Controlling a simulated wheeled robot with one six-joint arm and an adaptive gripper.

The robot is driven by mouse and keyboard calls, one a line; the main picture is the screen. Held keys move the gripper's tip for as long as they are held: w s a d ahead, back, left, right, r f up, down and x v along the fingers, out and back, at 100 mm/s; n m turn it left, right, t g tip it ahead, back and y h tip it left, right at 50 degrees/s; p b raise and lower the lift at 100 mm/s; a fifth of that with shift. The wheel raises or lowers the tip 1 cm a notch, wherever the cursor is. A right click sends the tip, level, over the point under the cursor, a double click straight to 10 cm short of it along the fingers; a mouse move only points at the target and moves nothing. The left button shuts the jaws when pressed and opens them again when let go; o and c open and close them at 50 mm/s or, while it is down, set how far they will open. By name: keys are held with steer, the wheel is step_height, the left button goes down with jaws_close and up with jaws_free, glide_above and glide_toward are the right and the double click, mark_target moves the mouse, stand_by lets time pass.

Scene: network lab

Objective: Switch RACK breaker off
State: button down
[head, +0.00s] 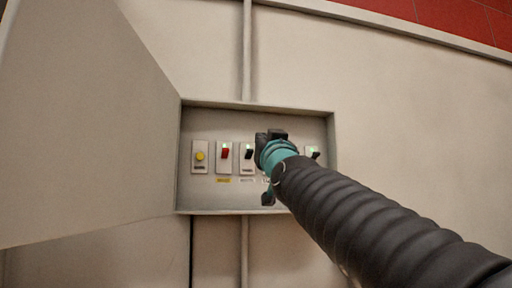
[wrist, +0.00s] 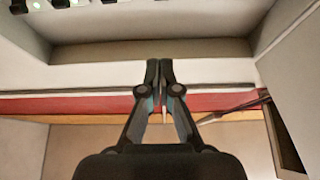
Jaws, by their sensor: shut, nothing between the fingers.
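An open wall box (head: 255,106) holds a row of breakers. Another dark switch (head: 314,154) shows at the right, partly behind my arm. The labels are too small to read, so I cannot tell which is RACK. My gripper (head: 262,155) is in front of the box and hides the middle of the row. In the wrist view my gripper (wrist: 160,66) is shut and empty; several switches (wrist: 60,4) are cut off at the top left.
A yellow round button (head: 200,156) sits at the left end of the row. The box door (head: 85,125) stands wide open at the left. A conduit (head: 247,50) runs down the wall to the box. The wall at the right is bare.

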steer(key=p+x, duration=0.5)
steer(key=x, duration=0.5)
glide_toward(254, 132)
steer(key=shift+w+a+f+b, duration=0.15)
steer(key=shift+w+a+b, duration=0.1)
steer(key=shift+w+a, duration=0.35)
steer(key=shift+w+a+f+b, duration=0.15)
steer(key=shift+w+a+b, duration=0.05)
steer(key=shift+w+a, duration=0.4)
